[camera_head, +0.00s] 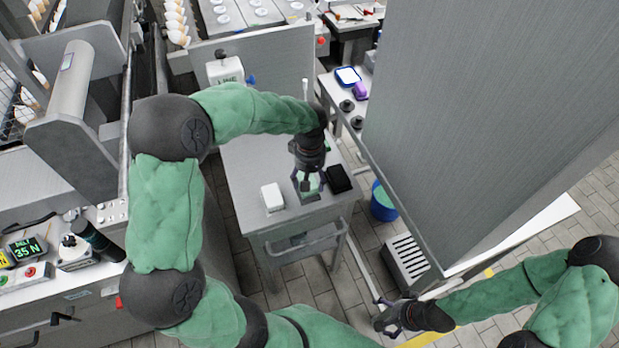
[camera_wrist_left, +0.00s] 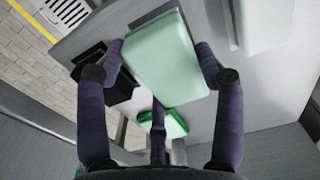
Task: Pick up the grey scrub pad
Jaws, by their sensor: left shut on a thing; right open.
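My left gripper (camera_head: 307,186) is over the small grey table and shut on a pale green pad (camera_wrist_left: 165,58). In the left wrist view its fingers (camera_wrist_left: 165,80) are on either side of this pad. A dark pad (camera_head: 338,179) lies just right of the gripper in the head view; it also shows beside a finger in the left wrist view (camera_wrist_left: 118,92). A white block (camera_head: 272,197) lies to the left. I see no pad that is plainly grey. My right gripper (camera_head: 379,316) is open and empty, low at the right, away from the table.
The small table (camera_head: 290,225) has bare room at its front. A green-topped thing (camera_wrist_left: 165,124) shows below the held pad. A blue bucket (camera_head: 382,204) stands on the floor right of the table. A large grey panel (camera_head: 480,110) rises at the right. A white dispenser (camera_head: 226,72) stands behind.

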